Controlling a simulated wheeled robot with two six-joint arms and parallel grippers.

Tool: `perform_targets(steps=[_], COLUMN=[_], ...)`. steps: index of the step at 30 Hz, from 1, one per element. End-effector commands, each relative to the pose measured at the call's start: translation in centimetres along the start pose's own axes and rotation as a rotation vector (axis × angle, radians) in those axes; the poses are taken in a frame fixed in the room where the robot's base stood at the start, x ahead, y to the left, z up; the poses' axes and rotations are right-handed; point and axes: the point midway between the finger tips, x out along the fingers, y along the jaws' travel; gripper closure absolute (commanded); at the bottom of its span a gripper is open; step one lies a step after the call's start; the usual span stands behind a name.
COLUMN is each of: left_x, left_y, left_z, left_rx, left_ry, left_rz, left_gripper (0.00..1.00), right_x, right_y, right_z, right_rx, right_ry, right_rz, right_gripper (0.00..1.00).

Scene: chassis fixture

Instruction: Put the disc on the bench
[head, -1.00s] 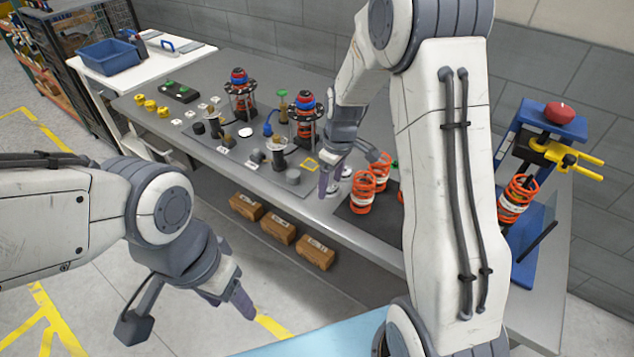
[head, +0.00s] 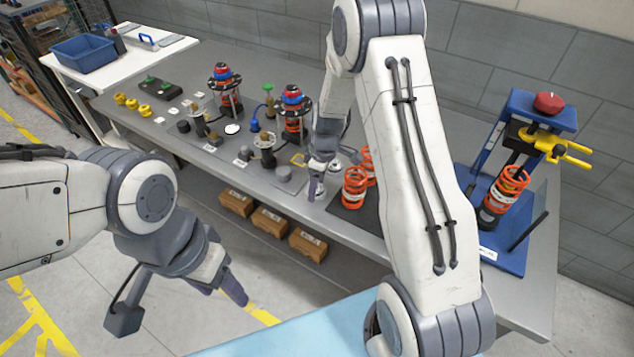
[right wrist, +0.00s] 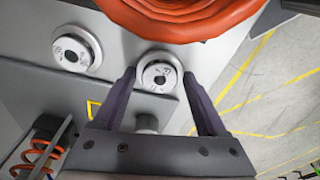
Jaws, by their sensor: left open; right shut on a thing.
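My right gripper (right wrist: 163,75) is shut on a small silver disc (right wrist: 158,79) with a dark centre hole, which shows between its fingertips in the right wrist view. In the head view this gripper (head: 318,178) is low over the front part of the grey bench (head: 335,222), left of the orange springs. I cannot tell whether the held disc touches the bench. A second, similar disc (right wrist: 75,53) lies beside it on the bench. My left gripper (head: 222,290) is open and empty, in front of the bench over the floor.
Orange springs (head: 354,188) stand on a dark mat right of my right gripper. A blue press (head: 510,253) holding a spring is at the right end. Spring assemblies (head: 292,123) stand behind to the left. Cardboard boxes (head: 270,220) sit below the bench.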

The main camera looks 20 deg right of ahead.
Motion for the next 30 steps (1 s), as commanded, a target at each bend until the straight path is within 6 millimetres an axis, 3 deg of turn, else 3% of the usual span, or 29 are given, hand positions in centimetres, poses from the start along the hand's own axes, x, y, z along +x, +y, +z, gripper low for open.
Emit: perform_targets(steps=[9,10,12,23,30], left_x=[0.5,0.4,0.3,0.0,1.2], left_y=[0.0,0.0,0.0,0.0,-0.1], left_z=[0.0,0.0,0.0,0.0,0.1], left_rx=[0.000,0.000,0.000,0.000,0.000], left_ry=[0.000,0.000,0.000,0.000,0.000], left_rz=[0.000,0.000,0.000,0.000,0.000], left_gripper=[0.41,0.41,0.41,0.41,0.41], right_x=[0.4,0.4,0.2,-0.4,-4.8], right_y=[0.0,0.0,0.0,0.1,0.2], right_z=[0.0,0.0,0.0,-0.1,-0.1], right_rx=[-0.001,-0.001,0.000,0.000,-0.001], right_ry=[0.001,0.001,0.001,0.002,0.006], right_rz=[0.002,0.001,0.001,0.003,0.008], right_gripper=[0.88,0.21,0.00,0.00,0.00])
